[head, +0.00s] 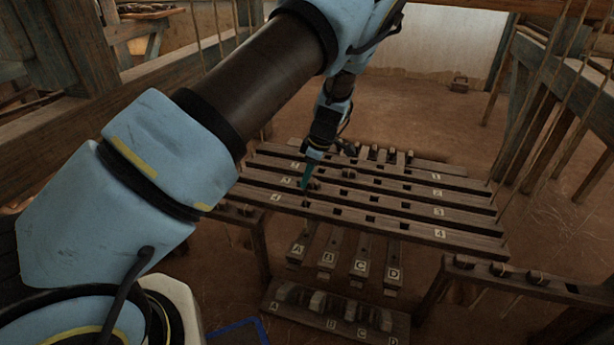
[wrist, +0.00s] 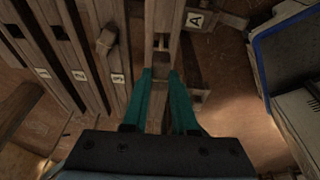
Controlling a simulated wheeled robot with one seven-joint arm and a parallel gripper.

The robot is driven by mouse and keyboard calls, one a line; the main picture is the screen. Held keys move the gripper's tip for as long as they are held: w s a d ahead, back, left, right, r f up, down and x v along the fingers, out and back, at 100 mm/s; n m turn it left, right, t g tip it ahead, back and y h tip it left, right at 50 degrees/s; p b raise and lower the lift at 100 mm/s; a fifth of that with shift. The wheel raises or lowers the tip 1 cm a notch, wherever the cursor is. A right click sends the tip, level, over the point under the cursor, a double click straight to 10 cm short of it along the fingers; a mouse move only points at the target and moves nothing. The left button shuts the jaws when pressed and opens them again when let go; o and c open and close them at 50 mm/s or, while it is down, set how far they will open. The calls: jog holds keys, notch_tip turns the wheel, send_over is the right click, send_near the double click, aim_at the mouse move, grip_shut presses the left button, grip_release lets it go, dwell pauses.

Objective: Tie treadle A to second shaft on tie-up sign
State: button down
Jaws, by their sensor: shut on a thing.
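My gripper (head: 305,184) has teal fingers and points down over the left end of the numbered shaft bars. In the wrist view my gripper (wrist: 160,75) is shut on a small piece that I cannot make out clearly. Slotted shaft bar 4 (head: 372,222) is nearest, then bar 3 (head: 355,199), bar 2 (head: 395,186) and bar 1 (head: 415,174) behind. A wooden peg (wrist: 105,42) stands on a bar beside the fingers. I cannot find the tie-up sign.
Treadles B (head: 329,258), C (head: 361,264) and D (head: 393,271) lie right of A. A lettered rack (head: 325,322) with several blocks stands lower front. Several pegs (head: 391,155) stand at the back. Loom posts and cords flank both sides; open floor lies behind.

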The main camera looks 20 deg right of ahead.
aim_at(312, 181)
jog(key=shift+f+b, duration=1.6)
jog(key=shift+f, duration=1.75)
jog(key=c, duration=0.6)
grip_release()
jog(key=shift+r, duration=0.1)
jog(key=p+v, duration=0.2)
jog(key=v, duration=0.7)
jog(key=shift+d+r, duration=0.1)
jog(key=shift+r, duration=0.15)
jog(key=shift+s+r+p, duration=0.15)
jog(key=shift+r+p, duration=0.2)
jog(key=shift+r, duration=0.2)
